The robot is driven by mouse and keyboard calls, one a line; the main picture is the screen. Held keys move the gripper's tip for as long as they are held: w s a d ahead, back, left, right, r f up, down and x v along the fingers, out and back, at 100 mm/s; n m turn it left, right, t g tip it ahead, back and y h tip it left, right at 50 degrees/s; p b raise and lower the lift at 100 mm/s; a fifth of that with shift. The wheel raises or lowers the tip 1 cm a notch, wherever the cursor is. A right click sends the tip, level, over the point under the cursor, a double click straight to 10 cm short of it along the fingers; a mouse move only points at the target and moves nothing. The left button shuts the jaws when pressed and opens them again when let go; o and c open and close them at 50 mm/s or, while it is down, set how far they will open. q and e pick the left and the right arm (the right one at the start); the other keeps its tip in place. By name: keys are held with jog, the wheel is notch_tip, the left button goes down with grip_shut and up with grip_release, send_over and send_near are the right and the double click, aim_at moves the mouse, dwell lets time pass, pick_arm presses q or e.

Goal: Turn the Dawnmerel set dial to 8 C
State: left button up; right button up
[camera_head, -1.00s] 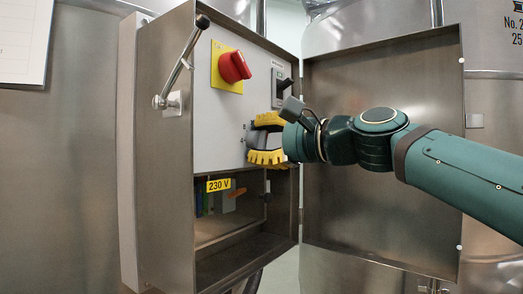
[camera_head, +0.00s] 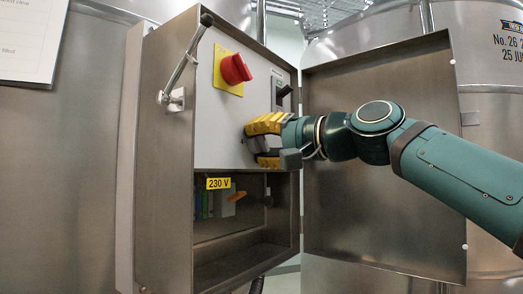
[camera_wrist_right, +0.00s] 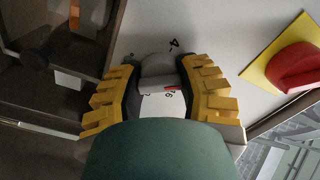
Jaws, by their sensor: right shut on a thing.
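The set dial (camera_wrist_right: 157,68) is a grey round knob with a raised bar and a red mark, on the pale panel in the right wrist view. No Dawnmerel name is readable. My right gripper (camera_wrist_right: 160,72) has its yellow ridged fingers on both sides of the knob, shut on it. In the head view my right gripper (camera_head: 249,146) is at the panel's lower right and hides the dial. My left gripper is not in view.
The panel sits in a steel cabinet (camera_head: 160,190) with its door (camera_head: 380,210) open to the right. A red knob on yellow (camera_head: 235,68) and a black switch (camera_head: 283,92) are above my gripper.

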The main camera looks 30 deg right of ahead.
jog(key=shift+n+b, duration=0.35)
jog(key=shift+n, duration=0.55)
jog(key=o, duration=1.2)
jog(key=v, duration=1.2)
